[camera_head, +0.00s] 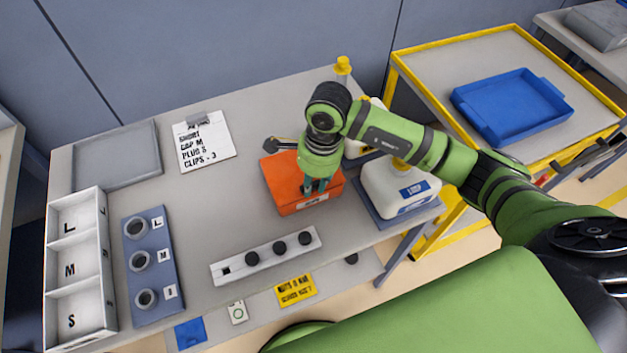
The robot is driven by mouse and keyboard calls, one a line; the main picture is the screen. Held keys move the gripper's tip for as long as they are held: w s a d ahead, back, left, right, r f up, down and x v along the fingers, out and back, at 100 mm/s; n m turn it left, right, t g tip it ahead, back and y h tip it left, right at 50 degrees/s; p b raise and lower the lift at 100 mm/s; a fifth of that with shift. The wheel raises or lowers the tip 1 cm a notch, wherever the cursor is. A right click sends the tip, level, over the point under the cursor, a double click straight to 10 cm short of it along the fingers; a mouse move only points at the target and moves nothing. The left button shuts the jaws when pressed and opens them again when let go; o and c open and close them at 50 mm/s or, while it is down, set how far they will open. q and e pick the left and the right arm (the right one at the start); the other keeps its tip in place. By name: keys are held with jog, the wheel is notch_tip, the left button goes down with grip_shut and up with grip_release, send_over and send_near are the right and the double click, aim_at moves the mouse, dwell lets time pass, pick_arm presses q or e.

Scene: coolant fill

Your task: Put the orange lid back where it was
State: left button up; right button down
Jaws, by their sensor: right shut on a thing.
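An orange lid (281,174) shows as the flat top of an orange box-shaped thing near the right end of the grey workbench. A white label is on its front face. I cannot tell where the lid ends and any box under it begins. My right gripper (318,187) points down at the lid's right part, with its teal fingers shut on it. The fingers and wrist hide the contact and part of the lid. My left gripper is not in view.
White jugs (400,188) stand close right of the lid. A white strip with black knobs (265,256) lies in front. Left are a blue-grey holder (152,280), a white L/M/S bin (72,225), a grey tray (115,155) and a clipboard (204,140). A blue tray (512,105) sits on a yellow-edged cart.

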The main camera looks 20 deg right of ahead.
jog(key=shift+f, duration=0.2)
jog(key=c, duration=1.1)
grip_release()
jog(key=shift+o, duration=0.2)
jog(key=shift+r, duration=0.15)
jog(key=shift+r+p, duration=0.3)
jog(key=shift+p, duration=0.05)
jog(key=shift+r+p, duration=0.4)
jog(key=shift+p, duration=0.15)
notch_tip(320, 180, up, 12)
jog(key=d+b, duration=0.1)
jog(key=b, duration=0.3)
jog(key=shift+d+f+b, duration=0.2)
jog(key=shift+b, duration=0.15)
